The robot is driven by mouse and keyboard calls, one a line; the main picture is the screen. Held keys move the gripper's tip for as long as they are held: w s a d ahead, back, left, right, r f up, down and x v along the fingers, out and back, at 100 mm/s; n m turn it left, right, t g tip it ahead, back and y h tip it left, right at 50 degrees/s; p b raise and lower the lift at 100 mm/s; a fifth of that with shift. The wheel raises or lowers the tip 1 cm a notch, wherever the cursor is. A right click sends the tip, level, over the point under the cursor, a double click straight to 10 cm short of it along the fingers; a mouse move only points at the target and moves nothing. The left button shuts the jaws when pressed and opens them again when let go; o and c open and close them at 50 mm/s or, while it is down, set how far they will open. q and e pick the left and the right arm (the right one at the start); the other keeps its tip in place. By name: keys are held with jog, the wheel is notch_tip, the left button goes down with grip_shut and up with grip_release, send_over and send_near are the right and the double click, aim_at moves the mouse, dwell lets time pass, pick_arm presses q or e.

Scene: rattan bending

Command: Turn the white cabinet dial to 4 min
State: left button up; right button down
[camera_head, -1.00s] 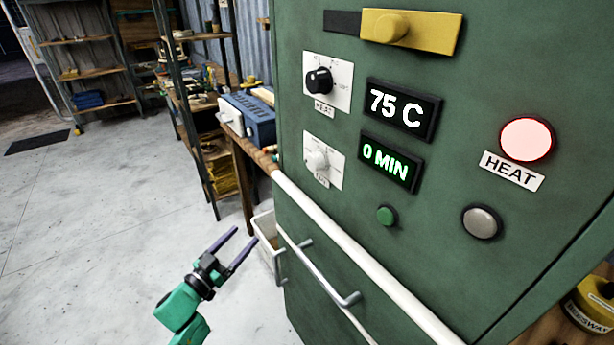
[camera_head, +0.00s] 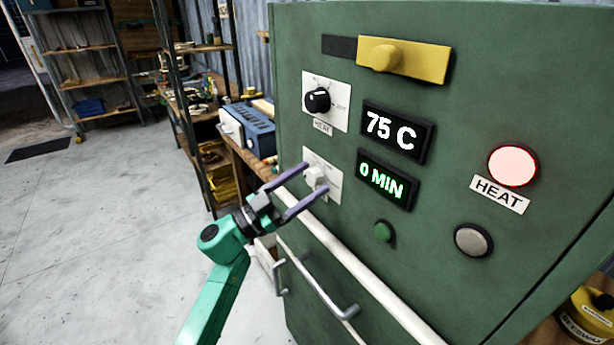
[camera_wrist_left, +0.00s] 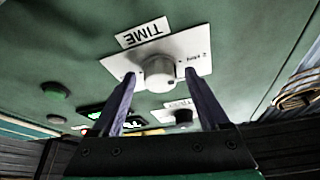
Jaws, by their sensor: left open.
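The white dial (camera_head: 315,178) sits on a white plate (camera_head: 334,188) on the green cabinet's front, below the black dial. The time display (camera_head: 386,180) beside it reads 0 MIN. My left gripper (camera_head: 316,179) is open in front of the white dial, with its fingers pointing at the cabinet. In the left wrist view the white dial (camera_wrist_left: 159,72) lies between and beyond the two open fingertips (camera_wrist_left: 160,75), under a TIME label (camera_wrist_left: 143,32). I cannot tell whether the fingers touch it. My right gripper is not in view.
A black dial (camera_head: 318,100) and a 75 C display (camera_head: 397,131) are above. A lit HEAT lamp (camera_head: 513,166), a green button (camera_head: 384,232) and a grey button (camera_head: 473,240) are to the right. A white rail (camera_head: 350,262) runs below the dial.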

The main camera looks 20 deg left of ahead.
pick_arm(q)
jog(key=shift+d, duration=0.1)
grip_shut()
jog(key=shift+m, duration=0.4)
jog(key=m+g+b, duration=0.1)
jog(key=m, duration=0.2)
jog(key=shift+w+g+h, duration=0.15)
jog(key=shift+g+h, duration=0.25)
jog(key=m+g+b, duration=0.1)
jog(key=m, duration=0.1)
jog(key=m+g+b, duration=0.1)
jog(key=m, duration=0.2)
jog(key=shift+a+h, duration=0.2)
jog(key=shift+h, duration=0.1)
jog(key=m+g, duration=0.1)
jog(key=m, duration=0.2)
jog(key=m+g+b, duration=0.1)
jog(key=m, duration=0.2)
jog(key=shift+r+y, duration=0.2)
jog(key=shift+y, duration=0.2)
jog(key=shift+g, duration=0.4)
